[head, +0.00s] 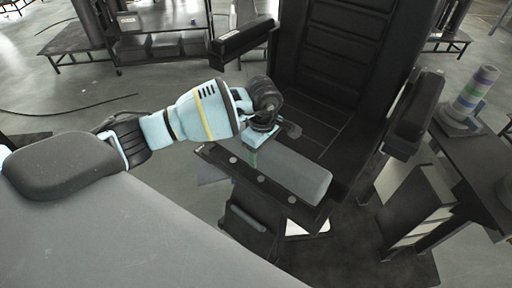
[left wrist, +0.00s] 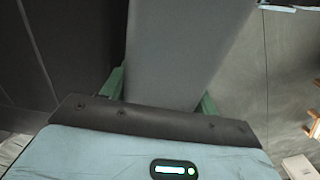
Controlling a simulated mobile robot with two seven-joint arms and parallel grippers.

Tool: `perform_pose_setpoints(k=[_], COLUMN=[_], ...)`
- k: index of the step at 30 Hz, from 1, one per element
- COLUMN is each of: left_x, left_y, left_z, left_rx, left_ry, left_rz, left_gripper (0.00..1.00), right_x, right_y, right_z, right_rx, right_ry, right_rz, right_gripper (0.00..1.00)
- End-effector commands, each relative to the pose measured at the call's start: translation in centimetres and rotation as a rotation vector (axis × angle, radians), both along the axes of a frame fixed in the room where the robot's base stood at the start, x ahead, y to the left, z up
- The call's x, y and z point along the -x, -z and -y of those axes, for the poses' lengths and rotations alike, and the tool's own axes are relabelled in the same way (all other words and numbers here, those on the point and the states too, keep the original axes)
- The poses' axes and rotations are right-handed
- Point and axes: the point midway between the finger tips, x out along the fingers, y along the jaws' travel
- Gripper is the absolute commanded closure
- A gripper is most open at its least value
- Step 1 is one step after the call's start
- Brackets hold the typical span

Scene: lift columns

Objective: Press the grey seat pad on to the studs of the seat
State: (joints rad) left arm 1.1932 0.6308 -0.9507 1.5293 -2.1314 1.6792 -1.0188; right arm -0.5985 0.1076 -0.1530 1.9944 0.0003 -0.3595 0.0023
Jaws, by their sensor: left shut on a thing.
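The grey seat pad (head: 295,170) lies lengthwise over the black seat (head: 318,137), near its front part. My left gripper (head: 253,157) is shut on the pad's left end. In the left wrist view the pad (left wrist: 182,50) runs between the two green fingers of the left gripper (left wrist: 162,92). A row of round light studs (head: 261,178) shows bare on the seat along the pad's front side. I cannot tell whether the pad touches the seat or hangs just above it. The pad's underside is hidden. My right gripper is not in view.
The chair's tall black back (head: 340,45) rises behind the seat, with a left armrest (head: 245,40) and a right armrest (head: 415,112). A dark table (head: 480,155) at right bears a striped coloured stack (head: 475,90). Shelving (head: 160,45) stands at the back left.

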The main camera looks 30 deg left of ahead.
Motion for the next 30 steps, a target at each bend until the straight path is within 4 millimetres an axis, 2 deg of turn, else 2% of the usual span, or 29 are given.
perform_pose_setpoints(k=[11,28,30], left_x=[0.0,0.0,-0.1], left_y=[0.4,4.3,3.8], left_z=[0.1,0.1,0.1], left_rx=[0.001,0.002,0.002], left_ry=[0.002,0.003,0.003], left_rz=[-0.002,-0.004,0.000], left_gripper=[0.87,0.87,0.87], right_x=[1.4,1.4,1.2], right_y=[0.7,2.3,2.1], right_z=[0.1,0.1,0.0], right_rx=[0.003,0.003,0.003], right_ry=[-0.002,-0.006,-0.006], right_rz=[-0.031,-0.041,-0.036], right_gripper=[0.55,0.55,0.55])
